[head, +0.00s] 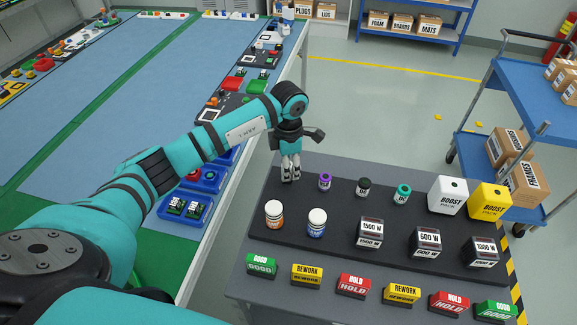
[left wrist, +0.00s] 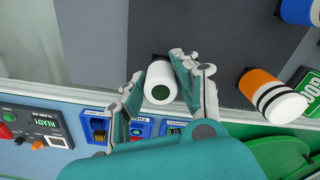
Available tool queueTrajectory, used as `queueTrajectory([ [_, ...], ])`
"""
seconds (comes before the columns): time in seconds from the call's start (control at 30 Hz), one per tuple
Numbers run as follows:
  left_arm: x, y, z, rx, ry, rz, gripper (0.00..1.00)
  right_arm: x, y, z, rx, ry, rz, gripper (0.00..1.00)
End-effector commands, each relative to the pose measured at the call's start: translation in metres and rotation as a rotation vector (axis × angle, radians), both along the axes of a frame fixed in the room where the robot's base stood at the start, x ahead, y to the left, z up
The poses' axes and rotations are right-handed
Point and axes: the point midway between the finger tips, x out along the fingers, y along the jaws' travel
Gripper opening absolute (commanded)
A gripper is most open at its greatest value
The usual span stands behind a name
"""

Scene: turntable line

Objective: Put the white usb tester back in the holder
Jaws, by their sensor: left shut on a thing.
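My left gripper (head: 291,178) is shut at the far left corner of the dark holder board (head: 343,207), in line with the row of small testers. In the left wrist view its fingers (left wrist: 163,88) close on the white usb tester (left wrist: 160,80), a white cylinder with a dark green dot on its end. A small dark patch shows just behind the tester; I cannot tell whether the tester is seated or held above the board. In the head view the fingers largely hide it. Purple (head: 325,182), black (head: 364,187) and teal (head: 403,194) testers stand to the right. My right gripper is not in view.
An orange-and-white bottle (head: 274,214) and a blue-and-white bottle (head: 317,222) stand in front of the gripper. Wattage blocks (head: 370,232) and boost packs (head: 448,195) fill the right side. Signs (head: 307,274) line the front edge. The blue-topped line (head: 100,105) lies left.

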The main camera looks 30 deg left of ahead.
Motion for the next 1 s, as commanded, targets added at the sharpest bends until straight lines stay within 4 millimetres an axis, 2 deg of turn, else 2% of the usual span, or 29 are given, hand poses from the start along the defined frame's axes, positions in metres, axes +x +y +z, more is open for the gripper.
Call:
queueTrajectory([
  [0.93,0.0,0.0,-0.02,0.001,-0.001,0.0,0.0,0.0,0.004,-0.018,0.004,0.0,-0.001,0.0],
  [0.97,0.0,0.0,-0.019,0.0,-0.001,0.0,0.33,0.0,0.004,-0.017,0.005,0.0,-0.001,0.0],
  [1.0,0.0,0.0,-0.018,0.001,-0.001,0.0,0.38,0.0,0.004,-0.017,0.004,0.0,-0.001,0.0],
])
